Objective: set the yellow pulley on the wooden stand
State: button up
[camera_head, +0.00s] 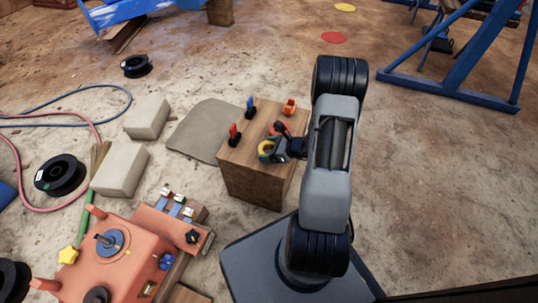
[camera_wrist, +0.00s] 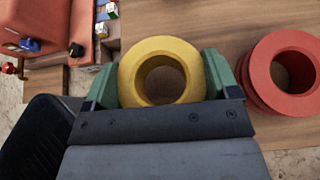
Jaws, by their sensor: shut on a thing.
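The yellow pulley (camera_wrist: 129,68) is a thick ring with a round hole. My gripper (camera_wrist: 160,76) is shut on it, one green finger at each side. In the head view the yellow pulley (camera_head: 264,147) shows at the top of the wooden stand (camera_head: 250,186), near its front right part, partly covered by my gripper (camera_head: 272,152). The stand is a brown wooden block; its top (camera_wrist: 225,32) fills much of the wrist view behind the pulley. I cannot tell whether the pulley touches it.
A red pulley (camera_wrist: 256,88) lies close to the right finger. Red (camera_head: 234,133), blue (camera_head: 250,106) and orange (camera_head: 289,106) items stand on the block's top. An orange machine (camera_head: 130,250) is at the lower left. Grey blocks (camera_head: 147,116) lie further left.

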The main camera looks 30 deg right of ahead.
jog(key=shift+f+b, duration=0.3)
jog(key=shift+f, duration=0.85)
jog(key=shift+f, duration=0.1)
jog(key=shift+f, duration=0.1)
jog(key=o, duration=1.2)
jog(key=shift+o, duration=0.2)
